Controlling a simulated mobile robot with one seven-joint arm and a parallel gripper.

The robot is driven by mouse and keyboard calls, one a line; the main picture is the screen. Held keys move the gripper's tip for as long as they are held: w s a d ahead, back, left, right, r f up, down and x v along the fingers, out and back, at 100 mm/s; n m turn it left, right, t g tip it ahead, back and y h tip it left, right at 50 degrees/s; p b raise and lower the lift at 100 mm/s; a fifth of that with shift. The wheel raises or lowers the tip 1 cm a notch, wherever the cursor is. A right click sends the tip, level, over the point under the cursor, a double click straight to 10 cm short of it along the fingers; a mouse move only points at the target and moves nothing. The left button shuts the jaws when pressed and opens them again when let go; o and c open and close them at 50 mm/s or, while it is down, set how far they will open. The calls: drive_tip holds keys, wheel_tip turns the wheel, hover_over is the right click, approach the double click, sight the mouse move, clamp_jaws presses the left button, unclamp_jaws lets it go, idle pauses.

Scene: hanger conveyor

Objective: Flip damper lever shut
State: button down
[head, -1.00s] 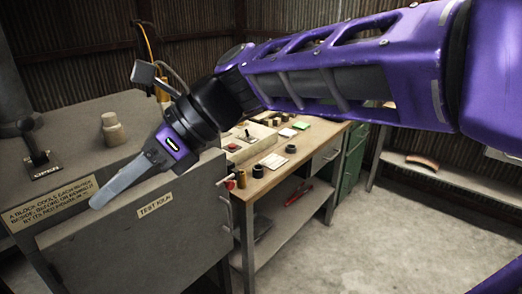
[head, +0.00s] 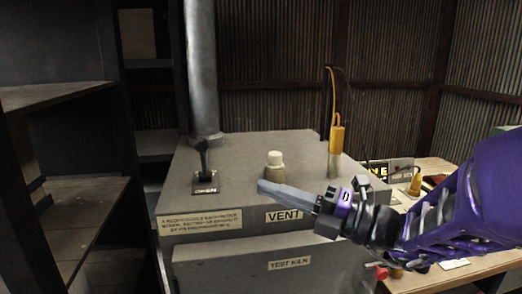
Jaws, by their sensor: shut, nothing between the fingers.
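The damper lever (head: 203,158) is a black handle on a small dark plate (head: 205,188) on the grey kiln top. The plate's label seems to read OPEN. The lever stands nearly upright, in front of the grey flue pipe (head: 201,70). My gripper (head: 264,187) is shut and empty, with its fingers pointing left over the kiln's front edge. It is to the right of the lever, clearly apart from it and at about the height of the plate in the picture.
A pale stepped plug (head: 275,166) stands on the kiln top just behind my fingertips. A yellow cylinder with a cable (head: 336,140) stands further right. The test kiln (head: 290,252) bears a VENT sign (head: 284,215). Dark shelves (head: 70,190) are at left, a workbench (head: 455,272) at right.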

sight(203, 158)
drive_tip(key=shift+s+r, duration=0.1)
drive_tip(key=shift+r, duration=0.15)
drive_tip(key=w+d+b+x, duration=0.1)
drive_tip(key=w+x, duration=0.1)
drive_tip(key=x, duration=1)
drive_tip(key=shift+w+a+r, duration=0.3)
drive_tip(key=shift+w+a, duration=0.1)
drive_tip(key=shift+w, duration=0.05)
drive_tip(key=shift+w+a+r+p, duration=0.1)
drive_tip(key=shift+a+r+p, duration=0.05)
drive_tip(key=shift+r+p, duration=0.15)
